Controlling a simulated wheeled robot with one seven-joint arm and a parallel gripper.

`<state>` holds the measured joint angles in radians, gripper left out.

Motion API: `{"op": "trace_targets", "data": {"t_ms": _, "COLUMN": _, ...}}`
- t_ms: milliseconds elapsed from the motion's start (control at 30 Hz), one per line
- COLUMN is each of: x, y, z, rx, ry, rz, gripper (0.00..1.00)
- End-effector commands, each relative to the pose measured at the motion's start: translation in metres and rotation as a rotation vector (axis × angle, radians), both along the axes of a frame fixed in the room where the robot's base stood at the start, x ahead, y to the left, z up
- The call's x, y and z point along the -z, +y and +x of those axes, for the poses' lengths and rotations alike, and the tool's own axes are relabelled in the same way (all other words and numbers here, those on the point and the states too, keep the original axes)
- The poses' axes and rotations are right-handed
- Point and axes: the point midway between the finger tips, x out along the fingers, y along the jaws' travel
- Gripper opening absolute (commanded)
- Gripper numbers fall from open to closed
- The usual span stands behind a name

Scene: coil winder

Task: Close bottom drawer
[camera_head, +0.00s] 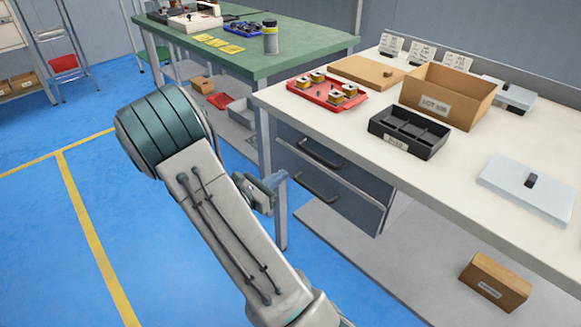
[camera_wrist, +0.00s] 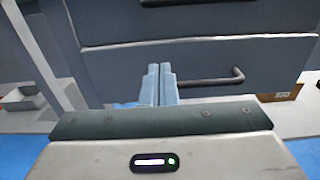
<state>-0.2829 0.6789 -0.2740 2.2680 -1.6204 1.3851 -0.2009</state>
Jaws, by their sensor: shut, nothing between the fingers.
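The bottom drawer (camera_head: 345,203) is a dark blue-grey front under the white workbench. A pale edge runs along its top, and it seems to stand out a little from the drawer above. It also fills the middle of the wrist view (camera_wrist: 120,72). Its dark bar handle (camera_wrist: 215,81) lies just right of my fingers. My gripper (camera_wrist: 160,72) is shut and empty, its two blue-grey fingers together, pointing at the drawer front left of centre. I cannot tell whether the fingertips touch it. In the head view my arm hides part of the gripper.
The upper drawer (camera_head: 331,158) has its own handle. The white workbench (camera_head: 430,175) holds a red tray (camera_head: 327,92), a black divided tray (camera_head: 409,131) and a cardboard box (camera_head: 447,93). A small carton (camera_head: 496,281) sits on the low shelf. The blue floor on the left is clear.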

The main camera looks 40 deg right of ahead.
Motion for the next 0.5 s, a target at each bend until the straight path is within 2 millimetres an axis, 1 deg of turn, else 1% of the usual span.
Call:
{"op": "trace_targets", "data": {"t_ms": 33, "x": -0.003, "y": 0.013, "z": -0.001, "rx": -0.005, "ry": 0.002, "rz": -0.001, "gripper": 0.0}}
{"op": "trace_targets", "data": {"t_ms": 200, "x": -0.002, "y": 0.048, "z": -0.007, "rx": -0.004, "ry": 0.001, "rz": 0.0, "gripper": 0.0}}
{"op": "trace_targets", "data": {"t_ms": 333, "x": -0.001, "y": 0.066, "z": -0.01, "rx": -0.001, "ry": 0.0, "rz": -0.001, "gripper": 0.0}}
{"op": "trace_targets", "data": {"t_ms": 500, "x": 0.0, "y": 0.076, "z": -0.015, "rx": -0.002, "ry": 0.002, "rz": -0.003, "gripper": 0.0}}
